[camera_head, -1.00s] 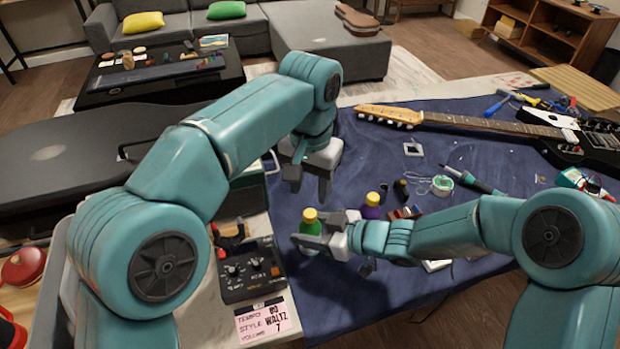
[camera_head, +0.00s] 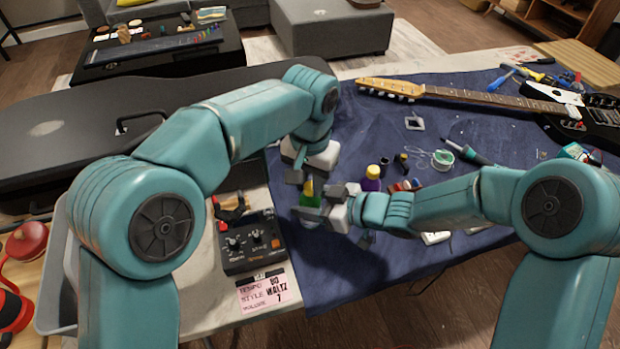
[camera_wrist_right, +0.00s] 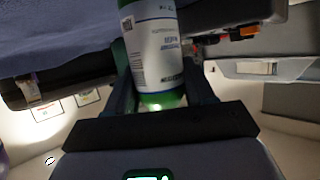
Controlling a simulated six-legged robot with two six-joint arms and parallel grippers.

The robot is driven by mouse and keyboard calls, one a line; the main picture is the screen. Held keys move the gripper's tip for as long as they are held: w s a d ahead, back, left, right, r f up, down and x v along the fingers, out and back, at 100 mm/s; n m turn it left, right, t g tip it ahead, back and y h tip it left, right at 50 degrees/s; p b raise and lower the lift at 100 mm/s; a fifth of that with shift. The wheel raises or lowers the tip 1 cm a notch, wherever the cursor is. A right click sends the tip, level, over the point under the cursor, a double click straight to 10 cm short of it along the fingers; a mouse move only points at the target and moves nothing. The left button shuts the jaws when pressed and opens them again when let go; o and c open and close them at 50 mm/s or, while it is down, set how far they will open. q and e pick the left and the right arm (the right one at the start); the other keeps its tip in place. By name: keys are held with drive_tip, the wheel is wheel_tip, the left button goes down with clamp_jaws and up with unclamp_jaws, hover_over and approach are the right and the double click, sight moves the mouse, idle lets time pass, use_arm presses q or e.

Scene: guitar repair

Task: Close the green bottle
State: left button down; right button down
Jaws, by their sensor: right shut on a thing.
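The green bottle (camera_head: 311,198) stands upright near the left part of the blue mat. Its yellow cap (camera_head: 309,186) is on its top, partly hidden by my left gripper. My right gripper (camera_head: 322,214) is shut on the bottle's body from the right. In the right wrist view the bottle (camera_wrist_right: 158,55), with a white label, sits between the fingers. My left gripper (camera_head: 307,181) points down from above, its fingers at the cap. Whether they touch or grip the cap is not clear.
A purple bottle with a yellow cap (camera_head: 372,178) stands close on the right. A black pedal unit (camera_head: 250,242) and a pink note (camera_head: 264,290) lie on the left. A guitar (camera_head: 470,97), solder spool (camera_head: 443,157) and tools lie farther back on the blue mat (camera_head: 345,285).

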use_arm(q)
drive_tip(key=c, duration=0.8)
unclamp_jaws()
wheel_tip(320, 180, up, 12)
use_arm(e)
drive_tip(key=shift+c, duration=1.6)
unclamp_jaws()
